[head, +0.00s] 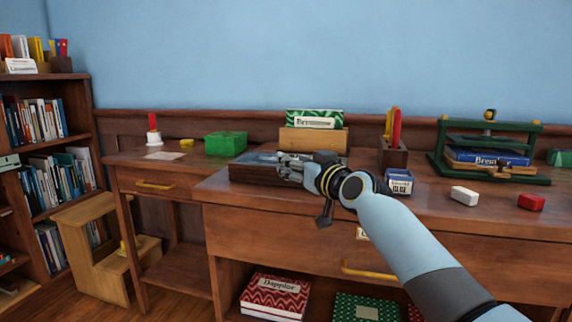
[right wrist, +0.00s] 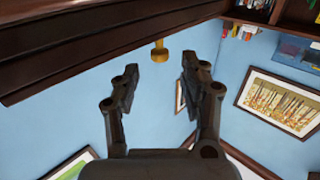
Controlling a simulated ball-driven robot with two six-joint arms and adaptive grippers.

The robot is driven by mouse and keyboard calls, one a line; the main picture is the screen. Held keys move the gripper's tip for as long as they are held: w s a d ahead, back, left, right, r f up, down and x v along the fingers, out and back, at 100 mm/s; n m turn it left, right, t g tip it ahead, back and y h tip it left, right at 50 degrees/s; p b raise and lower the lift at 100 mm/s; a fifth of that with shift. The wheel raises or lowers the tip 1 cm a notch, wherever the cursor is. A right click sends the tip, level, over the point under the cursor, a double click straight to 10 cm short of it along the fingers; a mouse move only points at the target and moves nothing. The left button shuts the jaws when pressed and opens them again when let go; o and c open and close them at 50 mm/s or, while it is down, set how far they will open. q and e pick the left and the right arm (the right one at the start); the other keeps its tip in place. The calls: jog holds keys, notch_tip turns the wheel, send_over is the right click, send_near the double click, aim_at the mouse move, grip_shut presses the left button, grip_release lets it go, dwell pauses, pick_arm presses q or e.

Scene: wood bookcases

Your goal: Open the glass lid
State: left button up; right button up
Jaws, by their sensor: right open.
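A low dark wooden box (head: 240,174) with a bluish glass lid (head: 254,157) sits on the desk, left of centre in the head view. The lid looks flat on the box, though my gripper hides its right part. My right gripper (head: 285,165) is at the right end of the box. In the right wrist view my right gripper (right wrist: 159,70) is open, with nothing between its fingers. A small brass knob (right wrist: 160,52) shows beyond the fingertips, by a dark wooden edge (right wrist: 100,40). I cannot tell if the fingers touch it. My left gripper is out of view.
Behind the box stands a wooden block holding a green-patterned box (head: 315,119). A green box (head: 226,143) is to the left. A blue tin (head: 399,183), a white block (head: 464,196), a red block (head: 530,202) and a green press (head: 490,155) are to the right.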

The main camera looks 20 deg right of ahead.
jog(key=shift+w+a+b, duration=0.2)
jog(key=shift+w, duration=0.7)
jog(key=shift+w+a+b, duration=0.15)
jog(key=shift+w+b, duration=0.05)
jog(key=shift+w, duration=0.7)
grip_shut()
